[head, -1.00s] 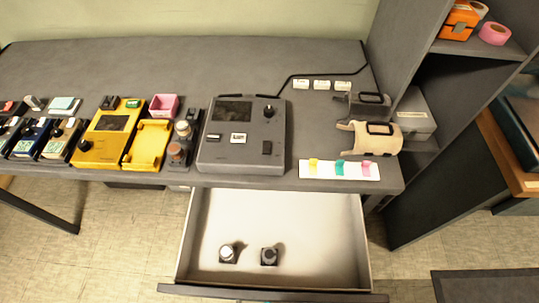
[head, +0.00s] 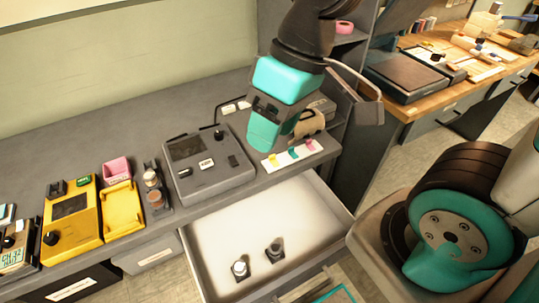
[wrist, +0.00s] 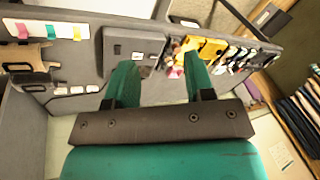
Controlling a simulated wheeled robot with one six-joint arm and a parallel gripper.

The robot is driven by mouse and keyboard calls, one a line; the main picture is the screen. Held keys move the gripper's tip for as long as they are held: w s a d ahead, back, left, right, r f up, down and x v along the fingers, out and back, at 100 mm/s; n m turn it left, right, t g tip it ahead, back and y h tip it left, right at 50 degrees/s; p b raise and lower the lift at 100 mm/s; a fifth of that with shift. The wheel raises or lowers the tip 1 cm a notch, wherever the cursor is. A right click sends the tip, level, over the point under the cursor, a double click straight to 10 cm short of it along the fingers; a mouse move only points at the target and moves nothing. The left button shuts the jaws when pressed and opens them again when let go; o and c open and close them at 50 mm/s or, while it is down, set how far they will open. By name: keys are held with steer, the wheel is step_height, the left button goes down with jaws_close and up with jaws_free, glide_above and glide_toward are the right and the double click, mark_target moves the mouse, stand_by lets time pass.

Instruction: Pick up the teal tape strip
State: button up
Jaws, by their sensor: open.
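The teal tape strip (head: 294,153) sits on a white card (head: 283,158) at the bench's front edge, between a yellow strip (head: 272,159) and a pink strip (head: 310,145). In the wrist view the teal strip (wrist: 48,33) lies at the upper left, well to the left of the fingers. My gripper (head: 264,134) points down in the head view, appearing just left of and above the card. Its two teal fingers (wrist: 160,75) stand apart with nothing between them. Its height above the bench is hard to judge.
A grey device (head: 208,165) stands left of the card. A beige holder (head: 308,125) stands close behind the card. An open drawer (head: 290,215) holding two dark-based knobs juts out below. A shelf unit (head: 340,130) rises to the right.

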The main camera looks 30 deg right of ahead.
steer(key=w+d+f+m+h+p, duration=0.1)
steer(key=w+d+m+p, duration=0.25)
steer(key=w, duration=0.55)
steer(key=m+h+p, duration=0.2)
steer(key=h+p, duration=0.1)
steer(key=p, duration=0.1)
glide_above(292, 148)
step_height(292, 148, down, 9)
step_height(292, 148, down, 10)
steer(key=shift+s+a+r+p, duration=0.1)
steer(key=shift+a+p, duration=0.05)
steer(key=shift+p, duration=0.5)
steer(key=shift+f+p, duration=1.1)
steer(key=shift+f, duration=2.15)
jaws_close()
